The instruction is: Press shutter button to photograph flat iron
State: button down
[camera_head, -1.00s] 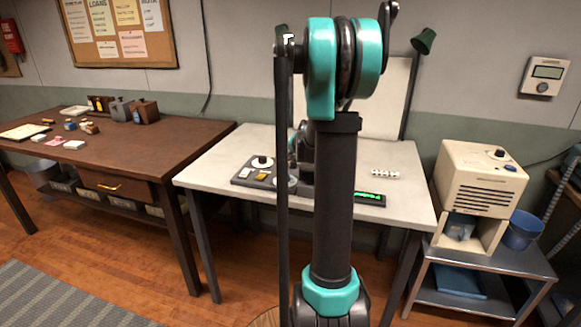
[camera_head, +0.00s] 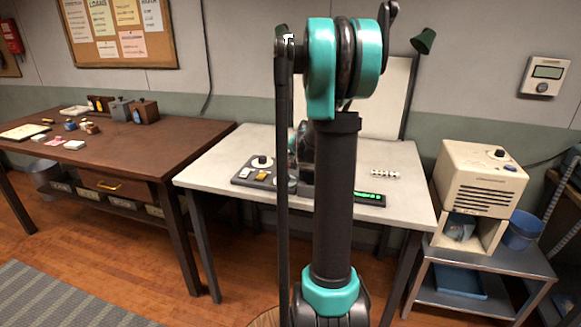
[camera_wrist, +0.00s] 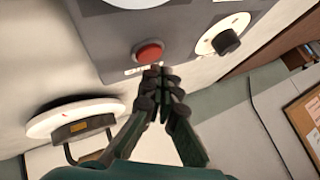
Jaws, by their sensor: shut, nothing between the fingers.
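The dark grey control box (camera_head: 241,180) lies on the left part of the white table. In the wrist view, a red round button (camera_wrist: 149,53) sits on the box's face (camera_wrist: 107,38) above a small white label. I cannot confirm that it is the shutter button. My gripper (camera_wrist: 158,76) is shut and empty, with its tips just below the red button in the picture. I cannot tell whether they touch the box. In the head view my own arm hides the gripper. I cannot make out a flat iron for certain.
A white dial with a black knob (camera_wrist: 226,42) is right of the button. A round white disc (camera_wrist: 75,116) with a dark frame is at lower left. On the table (camera_head: 408,211), a green-lit display (camera_head: 370,198) and a small white spotted bar (camera_head: 385,173) lie right of my arm.

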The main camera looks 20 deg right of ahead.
jog(key=shift+f, duration=0.15)
jog(key=shift+f, duration=0.2)
jog(key=shift+f, duration=0.45)
dwell(0.6)
jog(key=shift+r, duration=0.85)
jog(key=shift+r, duration=0.1)
jog(key=shift+r, duration=2.45)
